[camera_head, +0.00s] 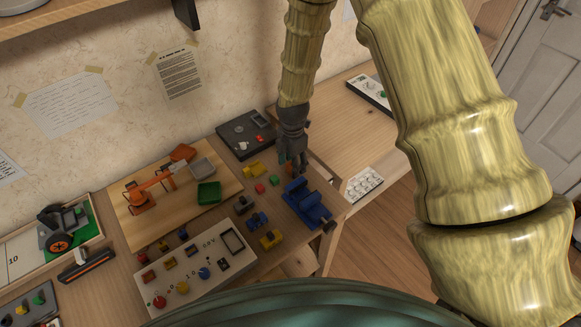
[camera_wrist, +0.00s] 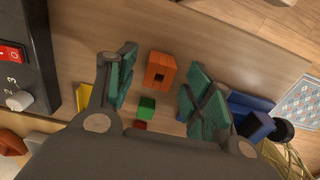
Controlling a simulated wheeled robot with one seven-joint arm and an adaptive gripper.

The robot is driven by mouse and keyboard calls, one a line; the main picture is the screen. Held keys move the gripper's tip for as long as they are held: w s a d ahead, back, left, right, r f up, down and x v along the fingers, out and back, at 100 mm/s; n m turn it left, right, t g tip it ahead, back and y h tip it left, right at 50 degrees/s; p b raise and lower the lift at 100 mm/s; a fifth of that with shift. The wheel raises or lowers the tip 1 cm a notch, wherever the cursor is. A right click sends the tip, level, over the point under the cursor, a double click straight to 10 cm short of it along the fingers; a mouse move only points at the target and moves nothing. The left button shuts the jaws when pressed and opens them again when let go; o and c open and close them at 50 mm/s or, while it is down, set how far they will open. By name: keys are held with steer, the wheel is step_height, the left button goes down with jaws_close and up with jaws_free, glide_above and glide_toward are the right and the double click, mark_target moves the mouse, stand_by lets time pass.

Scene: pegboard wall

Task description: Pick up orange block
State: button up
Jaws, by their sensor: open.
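The orange block (camera_wrist: 160,71) lies on the wooden table in the wrist view, a small cube-like piece with a dark hole in its face. In the head view only a bit of it (camera_head: 290,168) shows beside my gripper's fingers. My gripper (camera_wrist: 160,90) is open, with its green-padded fingers apart on the left and right of the block's position in the picture. The block appears beyond the gap between the fingertips, and nothing is held. In the head view my gripper (camera_head: 291,158) points down over the table near the blue vise.
A green block (camera_wrist: 147,107) and a red block (camera_wrist: 139,125) lie close to the orange one. A blue vise (camera_head: 308,203) stands to the right, a black box with a red switch (camera_head: 245,135) to the left. Yellow pieces (camera_head: 254,169) lie nearby.

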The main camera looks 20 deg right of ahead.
steer(key=shift+f, duration=0.8)
steer(key=shift+c, duration=0.2)
steer(key=c, duration=0.9)
steer(key=shift+r, duration=0.1)
step_height(320, 180, up, 10)
steer(key=b, duration=0.2)
